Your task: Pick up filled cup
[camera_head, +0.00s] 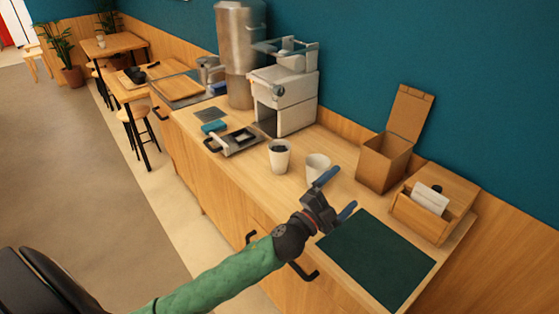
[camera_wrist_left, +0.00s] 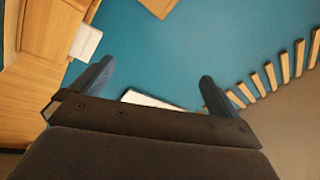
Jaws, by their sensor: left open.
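Two pale cups stand on the wooden counter in the head view. The left cup (camera_head: 279,156) has dark contents showing at its top. The right cup (camera_head: 317,168) is partly hidden behind my gripper, and I cannot see what is in it. My left gripper (camera_head: 338,193) is open and empty, with blue fingers spread. It is in front of and to the right of the cups, near the dark green mat. The left wrist view shows the open fingers (camera_wrist_left: 155,88) with nothing between them and no cup that I can make out. My right gripper is not in view.
A dark green mat (camera_head: 375,262) lies at the counter's near right. An open cardboard box (camera_head: 384,160) and a wooden holder with white cards (camera_head: 436,208) stand behind it. A white machine (camera_head: 284,98) and a tray (camera_head: 235,140) are left of the cups.

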